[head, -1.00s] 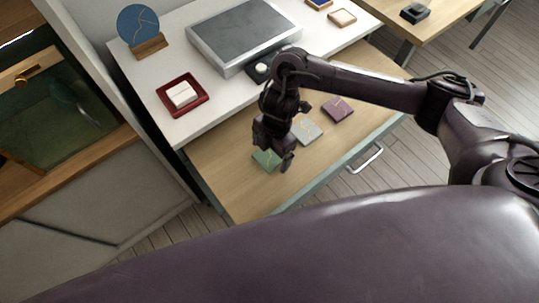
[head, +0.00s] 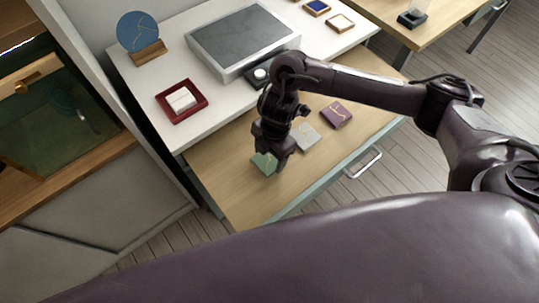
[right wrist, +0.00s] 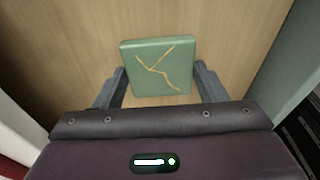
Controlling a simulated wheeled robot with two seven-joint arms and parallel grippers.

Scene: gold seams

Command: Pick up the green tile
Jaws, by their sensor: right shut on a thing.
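The green tile (head: 263,162) with gold seams lies in the open wooden drawer (head: 236,196), at its left part. In the right wrist view the green tile (right wrist: 157,67) sits between the two fingers of my right gripper (right wrist: 162,86). My right gripper (head: 272,169) in the head view is shut on the tile, with its fingers at the tile's sides. The gripper hides part of the tile in the head view. Whether the tile touches the drawer floor, I cannot tell. My left gripper is not in view.
A grey tile (head: 305,137) and a purple tile (head: 336,114) lie in the drawer to the right. On the white top above stand a red tray (head: 204,103) with a white block, a grey slab (head: 241,37) and a blue disc (head: 138,31) on a wooden stand.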

